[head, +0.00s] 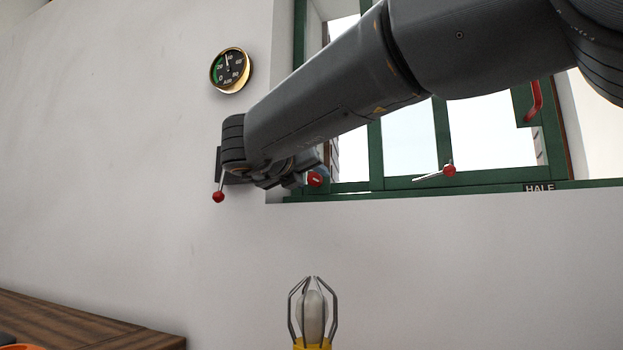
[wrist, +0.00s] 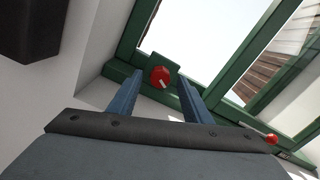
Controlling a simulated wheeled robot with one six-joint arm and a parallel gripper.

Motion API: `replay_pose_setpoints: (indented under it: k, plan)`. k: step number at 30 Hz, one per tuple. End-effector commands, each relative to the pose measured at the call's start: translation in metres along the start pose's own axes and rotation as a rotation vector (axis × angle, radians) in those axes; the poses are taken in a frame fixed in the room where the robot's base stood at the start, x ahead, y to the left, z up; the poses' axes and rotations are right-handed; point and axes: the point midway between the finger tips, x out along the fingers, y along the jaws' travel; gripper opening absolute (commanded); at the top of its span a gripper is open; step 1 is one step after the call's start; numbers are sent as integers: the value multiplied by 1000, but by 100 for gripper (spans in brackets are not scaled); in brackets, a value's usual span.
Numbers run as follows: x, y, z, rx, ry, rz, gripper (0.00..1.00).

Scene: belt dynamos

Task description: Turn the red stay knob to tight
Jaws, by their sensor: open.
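The red stay knob (wrist: 160,77) is round with a pale slanted mark on its face. It sits on a green bracket (wrist: 156,63) at the window frame. It also shows in the head view (head: 315,179) at the window's lower left corner, beside my gripper. My gripper (wrist: 161,90) is open, with one blue finger on each side of the knob in the wrist view. The knob appears just beyond the fingertips; I cannot tell whether they touch it. My arm hides part of the window in the head view.
A green window frame (head: 376,150) has a small red-tipped lever (head: 450,170) and a red handle (head: 533,100). A round gauge (head: 231,70) hangs on the wall. Another red-balled lever (head: 218,196) is left of my wrist. A caged lamp (head: 312,315) stands below, right of a wooden table (head: 90,325).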

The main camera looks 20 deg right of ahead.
Motion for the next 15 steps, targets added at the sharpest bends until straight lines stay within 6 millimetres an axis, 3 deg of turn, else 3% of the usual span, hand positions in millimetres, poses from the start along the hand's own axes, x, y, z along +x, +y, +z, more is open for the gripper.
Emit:
replay_pose_setpoints:
  k: [7,15]
  plan:
    - [-42,1,0,0,-1,3,45]
    - [-60,0,0,0,0,1,45]
